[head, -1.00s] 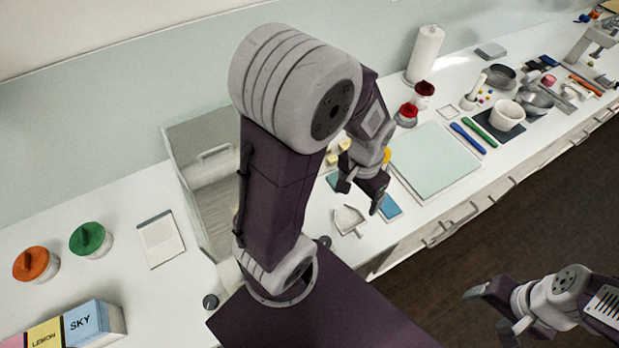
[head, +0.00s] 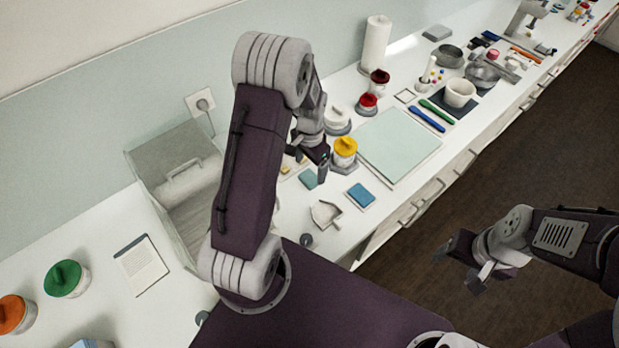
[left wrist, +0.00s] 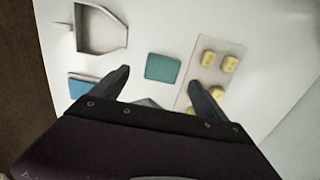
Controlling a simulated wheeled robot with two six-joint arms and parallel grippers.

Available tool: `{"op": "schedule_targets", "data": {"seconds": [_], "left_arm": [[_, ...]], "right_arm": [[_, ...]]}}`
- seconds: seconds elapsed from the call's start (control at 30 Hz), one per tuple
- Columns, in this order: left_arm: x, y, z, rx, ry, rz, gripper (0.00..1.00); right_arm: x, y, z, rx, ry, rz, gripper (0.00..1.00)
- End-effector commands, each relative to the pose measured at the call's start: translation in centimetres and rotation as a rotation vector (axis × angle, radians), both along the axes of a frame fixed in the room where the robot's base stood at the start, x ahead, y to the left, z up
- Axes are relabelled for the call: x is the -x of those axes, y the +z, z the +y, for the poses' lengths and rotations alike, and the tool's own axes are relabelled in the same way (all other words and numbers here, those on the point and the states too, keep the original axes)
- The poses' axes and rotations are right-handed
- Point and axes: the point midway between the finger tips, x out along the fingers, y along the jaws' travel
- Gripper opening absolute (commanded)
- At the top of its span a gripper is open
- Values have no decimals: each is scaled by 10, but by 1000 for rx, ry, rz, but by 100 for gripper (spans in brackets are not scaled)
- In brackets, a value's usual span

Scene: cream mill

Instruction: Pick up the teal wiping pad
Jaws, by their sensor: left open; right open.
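The teal wiping pad (head: 308,179) lies flat on the white counter, just below my left gripper (head: 309,163) in the head view. In the left wrist view the teal pad (left wrist: 162,68) shows between and beyond the two open fingertips (left wrist: 160,76), and is not held. My left gripper is open and empty above the counter. A blue pad (head: 361,195) lies on a pale mat to the right; it also shows in the left wrist view (left wrist: 83,89), partly cut off by my gripper. My right gripper (head: 456,272) is open and empty, over the floor beside the counter.
A small dustpan-like scoop (head: 326,214) lies in front of the pads. A tray of yellow blocks (left wrist: 214,75) lies beside the teal pad. A clear bin (head: 170,165) is left.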

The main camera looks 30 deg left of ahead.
Motion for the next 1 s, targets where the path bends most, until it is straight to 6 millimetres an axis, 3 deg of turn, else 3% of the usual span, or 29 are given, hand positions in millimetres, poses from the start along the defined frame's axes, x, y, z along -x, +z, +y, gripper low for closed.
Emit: {"op": "schedule_targets", "data": {"seconds": [0.13, 0.4, 0.63, 0.87, 0.9, 1.0], "left_arm": [[0, -7, 1, 0, 1, 2, 85], [-2, -50, 3, 1, 1, 1, 85], [-3, -53, 3, -1, 1, -1, 85], [-3, -52, 3, -1, 1, -1, 21], [-3, -52, 3, -1, 1, -1, 14], [-3, -52, 3, -1, 1, -1, 14]], "right_arm": [[0, 4, 0, 0, 0, 0, 66], [0, 14, 0, 0, 0, 0, 66], [0, 13, 0, 0, 0, 0, 66], [0, 13, 0, 0, 0, 0, 66], [0, 13, 0, 0, 0, 0, 66], [0, 13, 0, 0, 0, 0, 66]]}}
